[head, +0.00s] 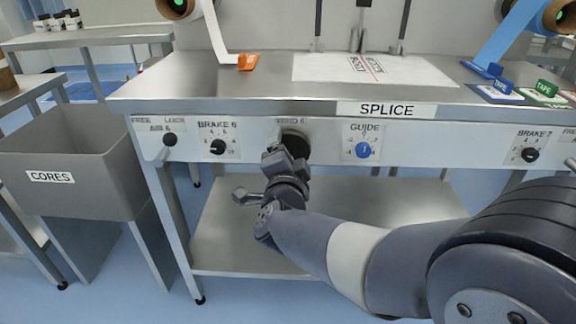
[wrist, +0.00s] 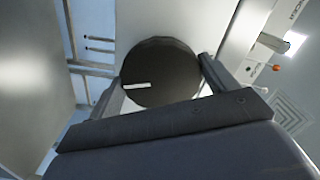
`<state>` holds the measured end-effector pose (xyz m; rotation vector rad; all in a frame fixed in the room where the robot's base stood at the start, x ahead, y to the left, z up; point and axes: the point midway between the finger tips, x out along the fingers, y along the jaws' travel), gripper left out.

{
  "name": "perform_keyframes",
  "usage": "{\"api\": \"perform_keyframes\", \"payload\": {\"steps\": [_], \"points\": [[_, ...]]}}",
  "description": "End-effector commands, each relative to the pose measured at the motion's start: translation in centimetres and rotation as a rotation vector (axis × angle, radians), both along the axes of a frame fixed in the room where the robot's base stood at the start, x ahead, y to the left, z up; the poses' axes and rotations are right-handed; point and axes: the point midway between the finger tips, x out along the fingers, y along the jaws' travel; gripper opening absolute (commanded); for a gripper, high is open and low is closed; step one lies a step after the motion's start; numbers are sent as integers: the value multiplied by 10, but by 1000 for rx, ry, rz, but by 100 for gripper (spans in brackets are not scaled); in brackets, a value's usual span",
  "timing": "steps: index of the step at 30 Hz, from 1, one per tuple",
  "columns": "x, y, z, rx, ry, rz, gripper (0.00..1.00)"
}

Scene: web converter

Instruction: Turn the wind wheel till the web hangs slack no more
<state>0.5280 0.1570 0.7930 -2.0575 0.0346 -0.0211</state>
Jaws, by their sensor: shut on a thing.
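The wind wheel (head: 297,141) is a dark round knob on the front panel below the SPLICE label, mostly hidden behind my gripper (head: 284,157). In the wrist view the wheel (wrist: 163,70) sits between my two fingers, its white mark pointing left. My gripper is shut on it. A white web (head: 216,36) comes down from a roll (head: 178,7) at the upper left, bends near the tabletop and runs to an orange clip (head: 248,61). The picture does not clearly show how slack it is.
A blue web (head: 505,38) hangs at the right. A grey CORES bin (head: 100,190) stands left. A lower shelf (head: 225,240) runs beneath.

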Motion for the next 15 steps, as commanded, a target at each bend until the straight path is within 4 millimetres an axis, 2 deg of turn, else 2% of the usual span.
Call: {"api": "perform_keyframes", "payload": {"steps": [15], "points": [[0, 0, -1, 453, -17, 0, 58]]}}
